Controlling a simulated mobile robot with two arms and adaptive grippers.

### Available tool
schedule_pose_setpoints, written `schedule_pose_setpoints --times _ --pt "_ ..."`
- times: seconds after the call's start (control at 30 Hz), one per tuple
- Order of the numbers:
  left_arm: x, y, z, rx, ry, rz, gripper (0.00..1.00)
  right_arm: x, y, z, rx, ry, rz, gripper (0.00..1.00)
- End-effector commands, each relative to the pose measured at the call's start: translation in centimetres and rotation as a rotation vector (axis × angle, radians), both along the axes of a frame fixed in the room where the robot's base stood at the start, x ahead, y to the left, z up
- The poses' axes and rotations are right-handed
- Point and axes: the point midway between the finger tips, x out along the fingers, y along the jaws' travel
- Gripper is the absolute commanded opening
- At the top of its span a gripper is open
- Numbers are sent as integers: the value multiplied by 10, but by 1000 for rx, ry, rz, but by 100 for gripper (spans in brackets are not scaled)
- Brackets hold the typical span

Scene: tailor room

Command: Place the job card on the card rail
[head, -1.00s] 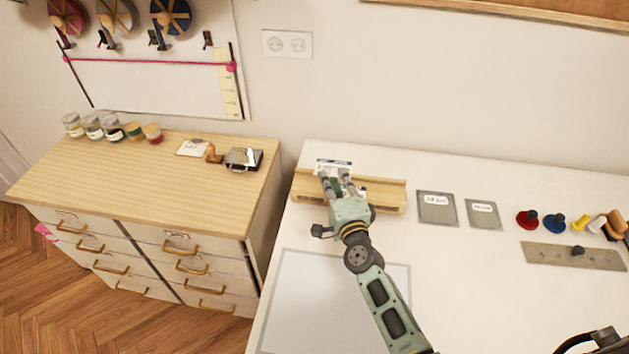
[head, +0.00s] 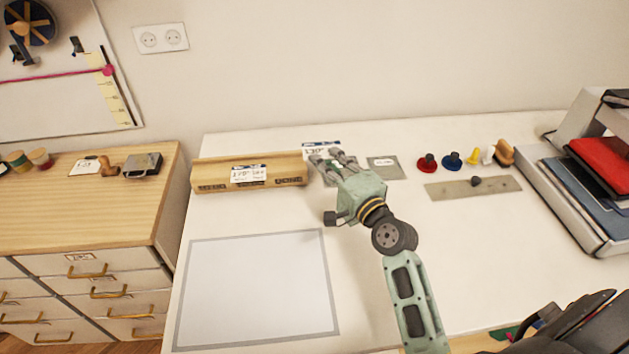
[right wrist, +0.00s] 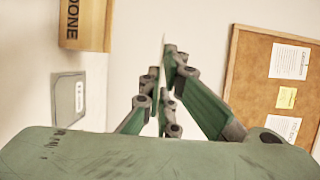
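My right gripper (head: 330,160) is shut on a white card with a blue top strip (head: 322,148). It holds the card to the right of the rail's right end, by a grey plate on the table. In the right wrist view the card shows nearly edge-on (right wrist: 160,75) between the fingers. The wooden card rail (head: 215,174) lies on the white table, with dark lettering along its front. Another white card (head: 249,174) with printed writing stands at the rail's middle. The rail's "DONE" end (right wrist: 88,25) shows in the wrist view. My left gripper is not in view.
Grey labelled plates lie right of the rail; one (head: 384,168) shows clearly. Red (head: 427,162) and blue (head: 452,160) knobbed pieces and a grey strip (head: 450,188) lie farther right. A grey-bordered sheet (head: 255,285) lies in front. A folder tray (head: 560,205) stands at right.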

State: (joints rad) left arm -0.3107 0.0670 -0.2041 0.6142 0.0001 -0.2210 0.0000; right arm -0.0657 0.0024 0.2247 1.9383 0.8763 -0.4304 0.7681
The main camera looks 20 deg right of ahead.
Motion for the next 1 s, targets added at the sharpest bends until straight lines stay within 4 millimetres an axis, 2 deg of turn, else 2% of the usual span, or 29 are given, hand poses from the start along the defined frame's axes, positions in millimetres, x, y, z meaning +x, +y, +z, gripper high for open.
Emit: schedule_pose_setpoints --times 0.03,0.17,0.43,0.63,0.83,1.0 --pt "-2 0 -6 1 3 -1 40 -2 0 -3 -1 1 3 0" --pt "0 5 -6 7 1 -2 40 4 4 -7 -1 5 5 0" --pt "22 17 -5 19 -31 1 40 52 38 -42 -2 7 6 0" --pt "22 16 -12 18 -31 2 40 82 59 -64 -4 5 4 0" --pt "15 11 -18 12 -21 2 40 92 66 -76 -7 5 4 0" --pt "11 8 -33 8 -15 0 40 91 65 -104 -9 6 4 0"
